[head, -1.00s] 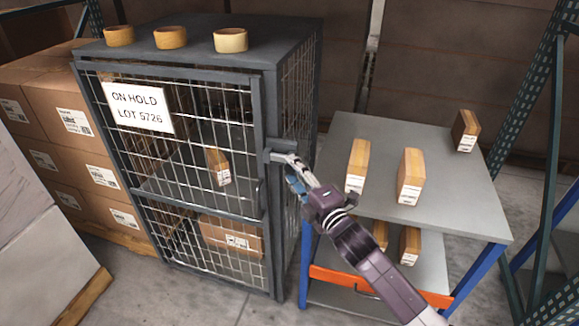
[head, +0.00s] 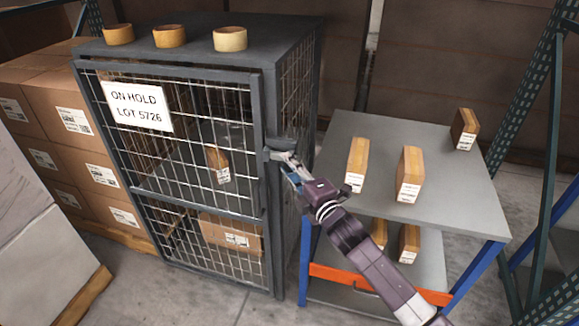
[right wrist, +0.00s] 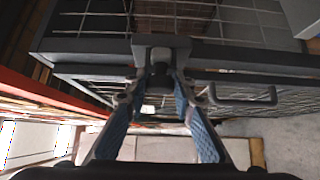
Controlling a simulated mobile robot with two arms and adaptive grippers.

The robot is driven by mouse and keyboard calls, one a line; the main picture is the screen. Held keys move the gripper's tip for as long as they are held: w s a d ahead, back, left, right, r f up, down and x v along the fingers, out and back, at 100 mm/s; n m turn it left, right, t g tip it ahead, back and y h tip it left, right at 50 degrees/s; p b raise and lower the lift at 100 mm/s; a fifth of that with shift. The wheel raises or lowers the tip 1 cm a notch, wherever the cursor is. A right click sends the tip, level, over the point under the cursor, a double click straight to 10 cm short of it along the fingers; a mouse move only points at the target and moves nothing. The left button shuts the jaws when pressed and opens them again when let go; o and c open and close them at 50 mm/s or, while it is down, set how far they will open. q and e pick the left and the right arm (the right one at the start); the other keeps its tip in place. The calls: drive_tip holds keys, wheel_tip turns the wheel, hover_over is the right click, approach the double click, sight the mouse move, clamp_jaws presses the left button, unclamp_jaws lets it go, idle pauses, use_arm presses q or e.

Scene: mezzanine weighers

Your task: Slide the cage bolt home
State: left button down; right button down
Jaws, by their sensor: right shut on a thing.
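The wire-mesh cage (head: 270,215) stands at centre left, its door (head: 200,77) closed or nearly so. The cage bolt (head: 272,152) sits on the right edge of the door frame, about mid-height. My right gripper (head: 284,163) reaches it from the lower right and is shut on it. In the right wrist view the blue-padded fingers (right wrist: 161,88) close on both sides of the dark bolt knob (right wrist: 160,72), below its grey housing (right wrist: 162,43). How far the bolt is slid is hidden by the fingers. My left gripper is not in view.
A grey-topped trolley (head: 440,215) with several cartons stands close right of the cage, under my right arm. Tape rolls (head: 230,39) lie on the cage top. Stacked boxes (head: 60,165) stand left. A grey handle (right wrist: 242,101) shows right of the bolt.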

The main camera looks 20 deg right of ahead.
sight(267, 156)
drive_tip(key=w+a, duration=0.1)
drive_tip(key=a, duration=0.1)
drive_tip(key=w+a+b, duration=0.1)
drive_tip(key=a, duration=0.1)
drive_tip(key=shift+w, duration=0.35)
drive_tip(key=c, duration=2.1)
unclamp_jaws()
drive_tip(key=o, duration=0.4)
drive_tip(key=shift+a, duration=0.15)
drive_tip(key=shift+o, duration=0.2)
drive_tip(key=shift+s+d+f, duration=0.1)
drive_tip(key=shift+s+d, duration=0.15)
drive_tip(key=shift+s, duration=0.2)
drive_tip(key=s+d, duration=0.2)
drive_tip(key=s, duration=0.9)
drive_tip(key=shift+w, duration=0.1)
